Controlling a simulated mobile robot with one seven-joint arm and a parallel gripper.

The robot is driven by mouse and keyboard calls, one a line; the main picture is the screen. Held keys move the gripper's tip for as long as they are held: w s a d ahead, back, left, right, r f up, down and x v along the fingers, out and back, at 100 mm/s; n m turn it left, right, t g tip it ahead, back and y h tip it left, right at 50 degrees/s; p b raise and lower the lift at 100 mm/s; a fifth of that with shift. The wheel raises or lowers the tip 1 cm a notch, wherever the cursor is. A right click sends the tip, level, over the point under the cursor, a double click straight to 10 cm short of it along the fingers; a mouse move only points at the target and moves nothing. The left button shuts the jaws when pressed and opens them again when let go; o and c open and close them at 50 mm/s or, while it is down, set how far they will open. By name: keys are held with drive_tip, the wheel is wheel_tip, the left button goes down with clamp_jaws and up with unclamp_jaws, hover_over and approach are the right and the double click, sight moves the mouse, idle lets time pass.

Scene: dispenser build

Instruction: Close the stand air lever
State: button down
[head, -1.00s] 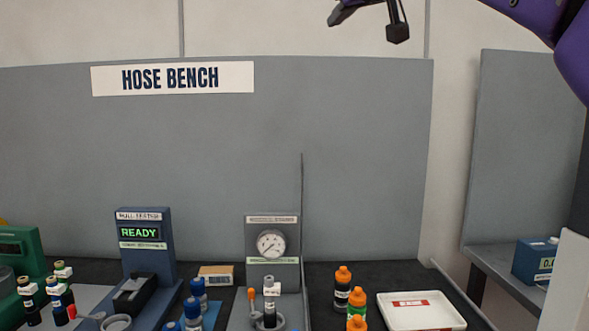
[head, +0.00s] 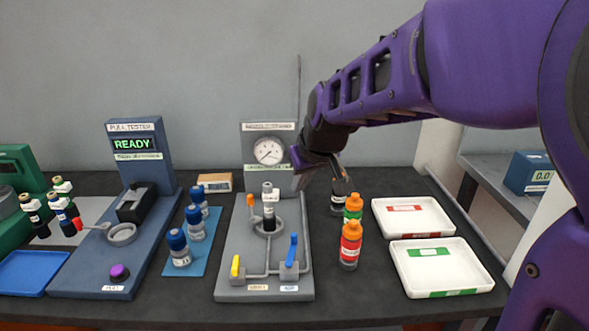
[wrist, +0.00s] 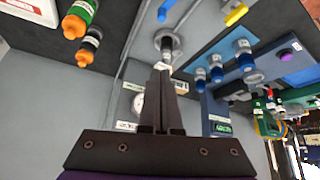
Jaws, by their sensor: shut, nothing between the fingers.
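The pressure stand (head: 228,275) is a grey plate with a gauge (head: 268,151) at its back. A blue lever (head: 291,250) stands raised at its front right, and a yellow lever (head: 236,266) at its front left. The small labels below them are too small to read with certainty, so I cannot tell which is the air lever. The blue lever (wrist: 164,10) and yellow lever (wrist: 236,15) also show at the top of the wrist view. My gripper (head: 340,172) is shut and empty, above the stand's right back side, apart from both levers; its fingers (wrist: 160,68) point toward the stand.
Orange-capped bottles (head: 350,245) stand right of the stand, near two white trays (head: 440,285). Blue-capped bottles (head: 180,249) and the pull tester (head: 142,160) are left.

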drive_tip(key=s+d+f+g, duration=0.2)
drive_tip(key=s+d+f, duration=0.1)
drive_tip(key=s+f, duration=0.4)
drive_tip(key=b, duration=0.7)
approach(296, 247)
drive_tip(key=shift+h, duration=0.3)
drive_tip(key=f, duration=0.1)
drive_tip(key=s+f, duration=0.1)
drive_tip(key=f, duration=0.1)
drive_tip(key=s+f, duration=0.1)
drive_tip(key=f, duration=0.1)
drive_tip(key=shift+d+f, duration=0.15)
drive_tip(key=shift+f, duration=0.05)
drive_tip(key=w, duration=0.1)
drive_tip(key=w+a+p, duration=0.1)
drive_tip(key=w, duration=0.1)
drive_tip(key=shift+a+r+p, duration=0.1)
drive_tip(key=shift+r+p, duration=0.15)
drive_tip(key=shift+p, duration=0.05)
drive_tip(key=shift+w+a, duration=0.15)
drive_tip(key=shift+w, duration=0.2)
